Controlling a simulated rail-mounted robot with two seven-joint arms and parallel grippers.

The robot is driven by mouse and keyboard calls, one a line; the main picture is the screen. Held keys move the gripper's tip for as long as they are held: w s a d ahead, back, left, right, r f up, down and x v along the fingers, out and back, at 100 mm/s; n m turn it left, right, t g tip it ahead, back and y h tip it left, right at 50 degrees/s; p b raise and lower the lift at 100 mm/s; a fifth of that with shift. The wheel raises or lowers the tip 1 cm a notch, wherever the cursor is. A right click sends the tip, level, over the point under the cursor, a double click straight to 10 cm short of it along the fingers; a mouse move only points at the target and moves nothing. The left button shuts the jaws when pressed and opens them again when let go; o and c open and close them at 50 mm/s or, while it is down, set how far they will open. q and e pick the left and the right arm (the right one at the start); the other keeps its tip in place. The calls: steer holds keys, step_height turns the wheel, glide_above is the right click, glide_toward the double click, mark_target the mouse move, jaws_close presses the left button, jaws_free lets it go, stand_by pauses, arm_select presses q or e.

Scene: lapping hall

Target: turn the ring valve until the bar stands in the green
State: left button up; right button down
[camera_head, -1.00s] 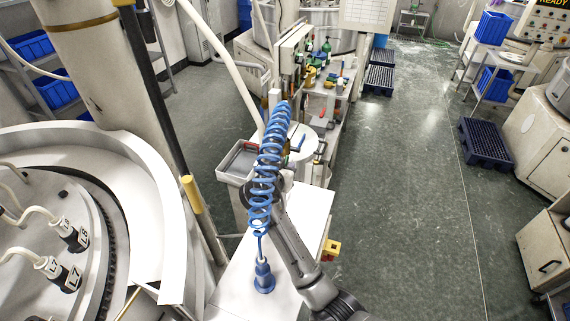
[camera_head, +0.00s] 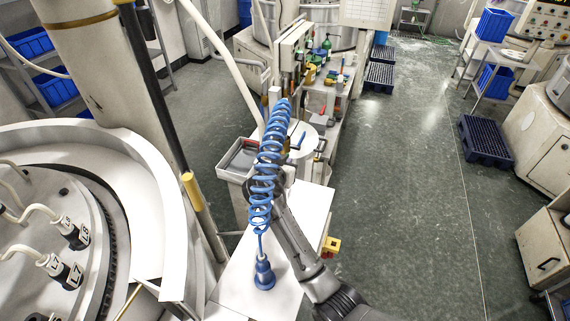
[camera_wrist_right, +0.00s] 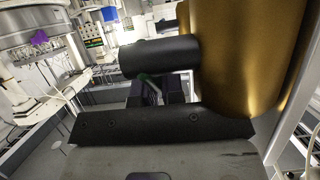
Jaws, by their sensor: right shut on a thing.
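My right arm reaches up the middle of the head view, and its gripper is hidden there behind a blue coiled hose (camera_head: 268,160). In the right wrist view the dark fingers of my right gripper (camera_wrist_right: 165,90) are shut at a black cylindrical part (camera_wrist_right: 160,57). This part lies across the fingertips and meets a large brass-coloured round body (camera_wrist_right: 245,55) at the right. The grip contact itself is partly hidden. I cannot make out the ring valve as a whole, its bar or a green mark in either view. My left gripper is not in view.
A white bench top (camera_head: 240,285) with a blue hose fitting (camera_head: 264,274) lies below my right arm. A grey tray (camera_head: 238,160) is left of the hose. A large round machine (camera_head: 130,200) fills the left.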

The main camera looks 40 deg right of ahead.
steer(key=shift+a+f+t+h+b, duration=0.15)
steer(key=shift+t+h+b, duration=0.2)
steer(key=shift+b, duration=0.75)
steer(key=shift+s+r+h+b, duration=0.1)
steer(key=shift+r+h+b, duration=0.15)
steer(key=shift+r+b, duration=0.1)
steer(key=shift+r, duration=0.1)
steer(key=c, duration=1.2)
jaws_free()
steer(key=shift+c, duration=0.2)
steer(key=shift+a, duration=0.15)
